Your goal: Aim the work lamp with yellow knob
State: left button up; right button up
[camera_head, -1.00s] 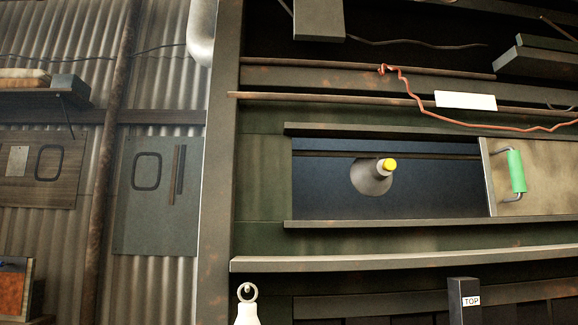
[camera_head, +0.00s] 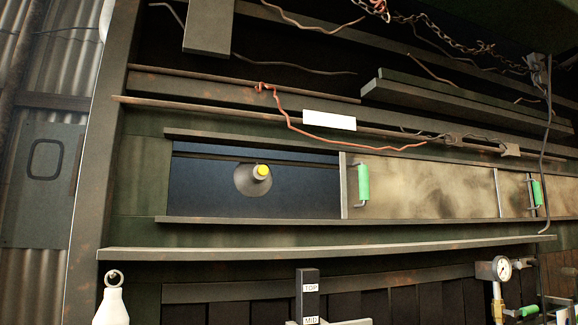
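The work lamp (camera_head: 248,182) is a grey cone-shaped shade inside a dark rectangular opening in the green-black wall. Its round yellow knob (camera_head: 262,170) sticks out toward me at the upper right of the shade. The opening lies left of a sliding panel (camera_head: 420,189) with a green handle (camera_head: 363,183). Neither of my grippers shows in this view.
A ledge (camera_head: 300,249) runs below the opening. A pressure gauge (camera_head: 502,269) is at the lower right. Red wire (camera_head: 290,125) hangs above.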

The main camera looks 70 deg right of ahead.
aim_at(252, 179)
jog(key=k, duration=0.5)
jog(key=z, duration=1.2)
